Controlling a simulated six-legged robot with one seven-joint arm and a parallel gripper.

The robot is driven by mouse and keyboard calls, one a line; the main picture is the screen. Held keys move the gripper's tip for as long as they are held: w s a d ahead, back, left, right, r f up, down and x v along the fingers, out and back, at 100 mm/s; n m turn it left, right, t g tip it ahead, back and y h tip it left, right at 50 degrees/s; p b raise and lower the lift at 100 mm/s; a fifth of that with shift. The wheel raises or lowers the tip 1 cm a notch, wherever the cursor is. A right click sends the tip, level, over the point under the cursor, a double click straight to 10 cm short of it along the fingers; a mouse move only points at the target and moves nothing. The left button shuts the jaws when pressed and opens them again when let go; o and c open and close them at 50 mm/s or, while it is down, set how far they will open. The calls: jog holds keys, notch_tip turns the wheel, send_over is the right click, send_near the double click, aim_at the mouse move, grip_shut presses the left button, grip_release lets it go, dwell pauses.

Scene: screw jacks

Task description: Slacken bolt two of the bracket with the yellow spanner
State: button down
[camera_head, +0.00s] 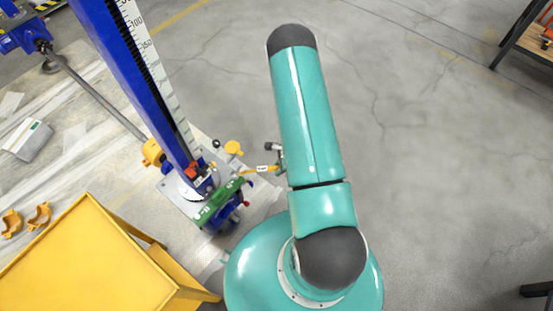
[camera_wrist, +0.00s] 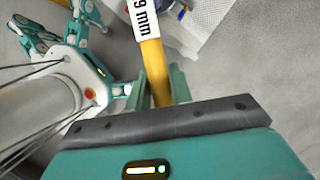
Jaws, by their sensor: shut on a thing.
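My gripper (camera_wrist: 160,88) is shut on the yellow spanner (camera_wrist: 152,66), whose white label ends in "9 mm". In the head view my gripper (camera_head: 279,160) is partly hidden behind my teal arm, and the spanner (camera_head: 262,168) points left from it toward the screw jack's foot. A green bracket (camera_head: 221,202) with white markings sits tilted at the foot of the blue jack column (camera_head: 150,90). The spanner's far end is close to the bracket's upper right end; I cannot tell whether it touches a bolt. The single bolts are too small to make out.
A yellow table (camera_head: 85,265) stands at the lower left. A yellow round part (camera_head: 233,148) is just above the spanner's end. Open floor lies right of my arm.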

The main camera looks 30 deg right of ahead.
jog(key=s+a+m+t+h, duration=0.2)
jog(key=s+a+m, duration=0.7)
jog(key=a, duration=0.1)
jog(key=shift+h, duration=0.3)
jog(key=shift+s, duration=0.15)
dwell(0.3)
jog(key=shift+f, duration=0.9)
dwell(0.9)
